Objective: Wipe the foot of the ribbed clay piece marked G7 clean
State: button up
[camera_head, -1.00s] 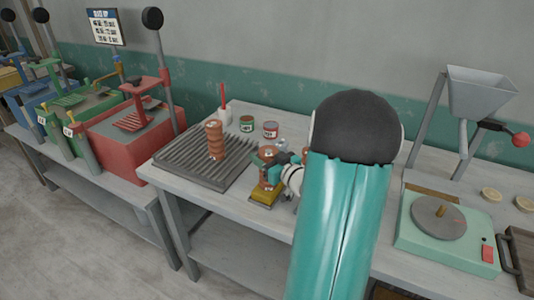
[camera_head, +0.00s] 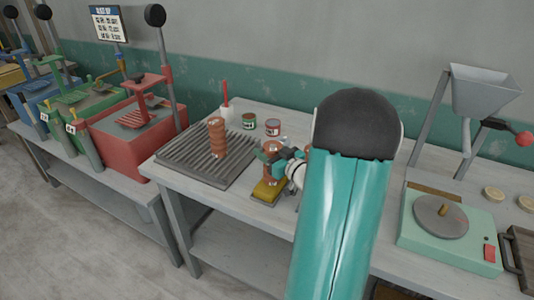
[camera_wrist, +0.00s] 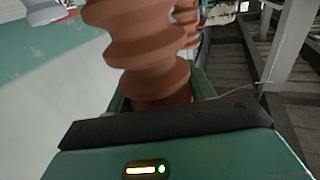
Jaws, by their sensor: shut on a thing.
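My gripper (camera_head: 273,158) is shut on a ribbed orange-brown clay piece (camera_head: 271,174), upright over a yellow wiping pad (camera_head: 266,192) near the table's front edge. Its foot is at or just above the pad; I cannot tell if they touch. In the wrist view the held piece (camera_wrist: 150,50) rises between my jaws, its lower end hidden behind the gripper body. A second ribbed clay piece (camera_head: 217,138) stands upright on the grooved dark board (camera_head: 190,162), left of my gripper. No G7 mark is readable on either piece.
Two small tins (camera_head: 249,121) (camera_head: 273,127) and a white cup with a red stick (camera_head: 227,111) stand behind the board. Red (camera_head: 135,130) and green presses are at the left. A pale green wheel unit (camera_head: 450,235) and a hopper (camera_head: 483,90) are at the right.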

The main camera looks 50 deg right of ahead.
jog(key=shift+w+d, duration=0.25)
jog(key=shift+d, duration=0.6)
jog(key=shift+w+d, duration=0.25)
jog(key=shift+d, duration=0.55)
jog(key=shift+w+d, duration=0.25)
jog(key=shift+d, duration=0.6)
jog(key=shift+s+a, duration=1.1)
jog(key=shift+a, duration=2.75)
jog(key=shift+w+d, duration=0.35)
jog(key=shift+d, duration=0.95)
jog(key=shift+w+d, duration=0.4)
jog(key=shift+d, duration=0.85)
jog(key=shift+w+d, duration=0.35)
jog(key=shift+d, duration=0.95)
jog(key=shift+r, duration=0.1)
notch_tip(320, 180, up, 7)
jog(key=shift+a, duration=0.1)
